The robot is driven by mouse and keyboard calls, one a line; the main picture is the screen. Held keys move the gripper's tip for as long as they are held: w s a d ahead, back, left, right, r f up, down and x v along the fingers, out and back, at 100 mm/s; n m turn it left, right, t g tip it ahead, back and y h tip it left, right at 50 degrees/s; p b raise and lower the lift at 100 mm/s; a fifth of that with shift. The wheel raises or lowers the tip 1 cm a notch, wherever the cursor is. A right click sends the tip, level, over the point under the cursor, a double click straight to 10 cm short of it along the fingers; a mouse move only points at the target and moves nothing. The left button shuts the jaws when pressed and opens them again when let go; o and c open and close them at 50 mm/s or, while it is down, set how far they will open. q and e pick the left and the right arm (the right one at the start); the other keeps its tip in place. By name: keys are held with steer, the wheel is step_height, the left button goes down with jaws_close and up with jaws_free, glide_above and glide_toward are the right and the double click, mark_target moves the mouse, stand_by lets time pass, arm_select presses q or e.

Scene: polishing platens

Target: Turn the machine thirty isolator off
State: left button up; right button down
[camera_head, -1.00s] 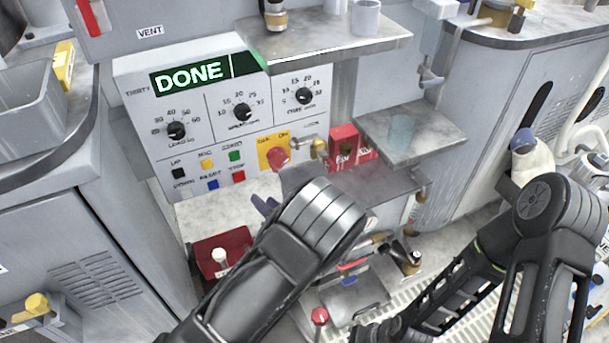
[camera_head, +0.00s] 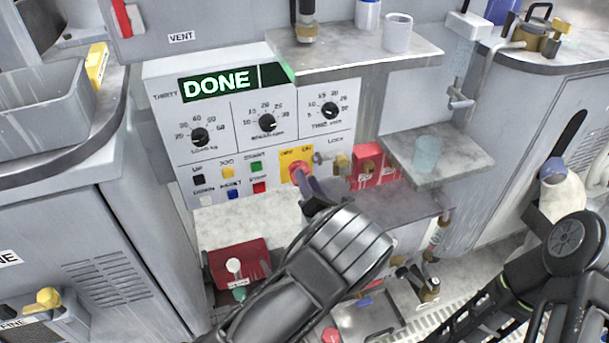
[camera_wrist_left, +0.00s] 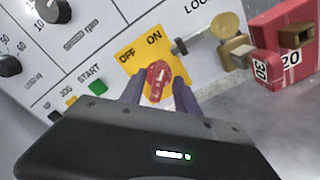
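The machine thirty panel (camera_head: 225,128) has a green DONE display, dials and buttons. Its isolator is a red rotary knob (camera_wrist_left: 158,80) on a yellow plate (camera_wrist_left: 139,50) marked OFF and ON; the knob's white mark points up toward the ON side. The knob also shows in the head view (camera_head: 299,171), partly covered by my gripper. My left gripper (camera_wrist_left: 158,92) is open, with one finger on each side of the knob; contact cannot be told. My right arm is at the lower right in the head view, and its gripper is not clearly visible.
A metal lock hasp (camera_wrist_left: 195,41) and a red padlock box (camera_wrist_left: 272,60) sit right of the isolator. A shelf (camera_head: 350,52) juts out above, and a smaller shelf (camera_head: 455,160) with a cup stands at right. A red tray (camera_head: 262,250) is below left.

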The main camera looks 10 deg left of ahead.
arm_select(q)
steer(key=shift+x, duration=1.55)
steer(key=shift+c, duration=0.5)
jaws_close()
